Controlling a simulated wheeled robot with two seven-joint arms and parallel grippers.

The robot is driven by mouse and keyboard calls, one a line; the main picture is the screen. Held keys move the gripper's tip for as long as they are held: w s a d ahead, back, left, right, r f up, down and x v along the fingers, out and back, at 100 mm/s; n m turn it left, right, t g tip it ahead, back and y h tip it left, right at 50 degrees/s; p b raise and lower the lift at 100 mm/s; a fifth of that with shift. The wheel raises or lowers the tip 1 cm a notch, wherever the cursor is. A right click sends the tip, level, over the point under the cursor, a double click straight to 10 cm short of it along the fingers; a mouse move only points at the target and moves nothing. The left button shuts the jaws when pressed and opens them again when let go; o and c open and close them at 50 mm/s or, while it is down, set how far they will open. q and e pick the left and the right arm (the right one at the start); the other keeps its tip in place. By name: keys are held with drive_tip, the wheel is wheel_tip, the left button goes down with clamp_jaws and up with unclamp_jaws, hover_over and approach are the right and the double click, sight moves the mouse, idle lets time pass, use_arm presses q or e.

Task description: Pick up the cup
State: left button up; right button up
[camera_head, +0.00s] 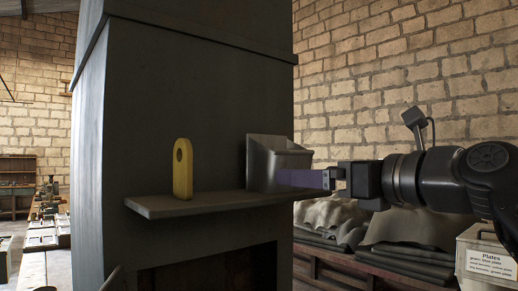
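No plain round cup is clear in the head view. The nearest thing to one is a grey metal open-topped container (262,160), upright at the right end of a shelf (165,209). My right gripper (300,179) comes in level from the right, its purple fingers overlapping the container's lower right side in the picture. Whether they touch it, and whether they are open or shut, I cannot tell. My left gripper is not in view.
A yellow upright plate with a hole (183,172) stands on the shelf, left of the container. The shelf juts from a large dark hood (190,90) with an opening below.

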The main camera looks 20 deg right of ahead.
sight(281, 162)
drive_tip(key=shift+s+a+r, duration=0.15)
drive_tip(key=shift+a+r, duration=0.05)
drive_tip(key=shift+r, duration=0.4)
drive_tip(key=shift+w+a+r+p, duration=0.25)
drive_tip(key=shift+w+p, duration=0.15)
drive_tip(key=shift+w, duration=0.15)
drive_tip(key=shift+w+a+f, duration=0.1)
drive_tip(key=shift+w+a, duration=0.05)
drive_tip(key=shift+w, duration=0.35)
drive_tip(key=shift+s, duration=0.15)
